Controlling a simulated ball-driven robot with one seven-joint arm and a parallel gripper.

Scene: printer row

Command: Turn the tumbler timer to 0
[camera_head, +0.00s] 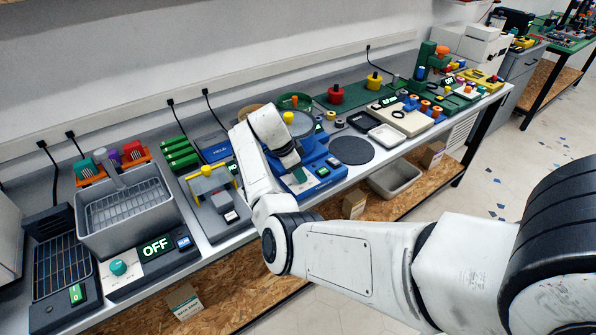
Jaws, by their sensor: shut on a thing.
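The blue tumbler (334,180) stands near the bench's front edge in the middle of the head view, with a small lit display (322,172) on its front panel. The knob's pointer and scale cannot be read from here.
Left of my wrist stands a grey device with a yellow handle (208,170). Farther left is a grey tank (130,222) with a teal knob (118,267) and an OFF display (156,246). A dark round plate (352,150) lies to the right.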

